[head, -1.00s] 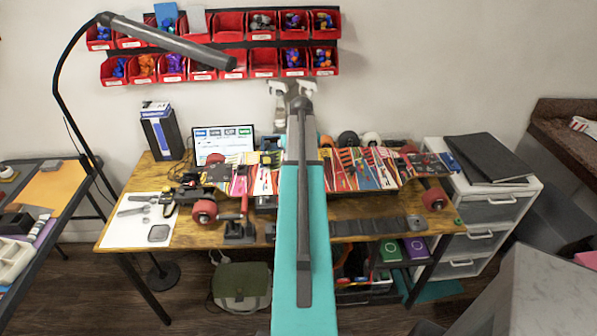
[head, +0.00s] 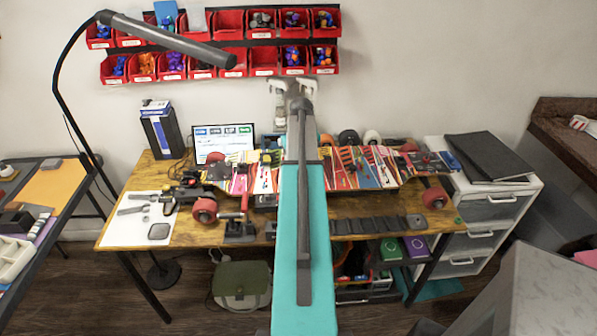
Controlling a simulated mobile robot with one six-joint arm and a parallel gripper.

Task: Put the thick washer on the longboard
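The longboard (head: 385,181) lies across the workbench, with a striped multicoloured deck and red wheels. My teal arm crosses in front of its middle and hides part of it. Small grey ring-like parts (head: 146,209) lie on the white sheet at the bench's left. They are too small to tell which, if any, is the thick washer.
A wooden workbench (head: 192,235) holds tools, a laptop (head: 222,138) and a blue-black box (head: 162,132). A lamp (head: 165,38) reaches over its left side. Red bins (head: 230,24) hang on the wall. White drawers (head: 490,210) stand right. Dark flat pieces line the bench's front.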

